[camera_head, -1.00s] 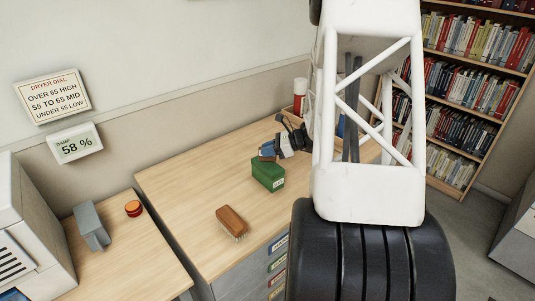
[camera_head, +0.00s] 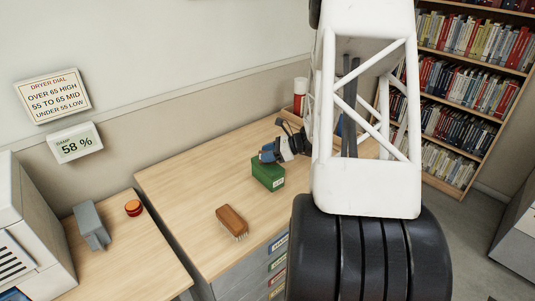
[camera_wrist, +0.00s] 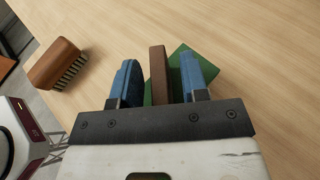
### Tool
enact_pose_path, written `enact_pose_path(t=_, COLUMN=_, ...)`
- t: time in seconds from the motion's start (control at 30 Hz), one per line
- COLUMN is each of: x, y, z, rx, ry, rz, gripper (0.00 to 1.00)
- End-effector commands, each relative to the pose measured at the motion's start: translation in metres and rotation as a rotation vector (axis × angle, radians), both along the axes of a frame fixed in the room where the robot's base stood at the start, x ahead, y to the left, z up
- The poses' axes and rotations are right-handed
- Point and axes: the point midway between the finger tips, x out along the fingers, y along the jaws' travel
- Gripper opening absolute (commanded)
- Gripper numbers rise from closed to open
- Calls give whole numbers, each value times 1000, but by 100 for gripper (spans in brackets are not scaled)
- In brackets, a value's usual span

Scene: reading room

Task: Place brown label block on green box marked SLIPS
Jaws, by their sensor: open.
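The green box (camera_head: 268,177) with a white label on its front stands on the wooden desk, and part of it shows in the wrist view (camera_wrist: 174,72). The brown label block (camera_wrist: 158,75) stands on edge between my fingers, over the green box. It appears to rest on the box top, but its lower edge is hidden. My gripper (camera_wrist: 161,70) has two blue fingers, one on each side of the block, with a gap showing on both sides. In the head view my gripper (camera_head: 268,153) is right above the box.
A brown brush (camera_head: 232,221) lies on the desk (camera_head: 190,205) in front of the box, left of my gripper in the wrist view (camera_wrist: 57,63). A tray with a red-and-white cylinder (camera_head: 300,92) is behind my arm. The desk's left part is clear.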

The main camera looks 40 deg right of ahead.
Motion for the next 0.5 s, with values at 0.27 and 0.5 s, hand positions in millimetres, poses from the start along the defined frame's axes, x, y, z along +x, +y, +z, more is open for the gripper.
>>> enact_pose_path(t=0.27, x=-1, y=-1, z=4, rx=-1, ry=-1, rz=-1, gripper=41)
enact_pose_path(t=0.5, x=-13, y=-13, z=11, rx=-1, ry=-1, rz=-1, gripper=41)
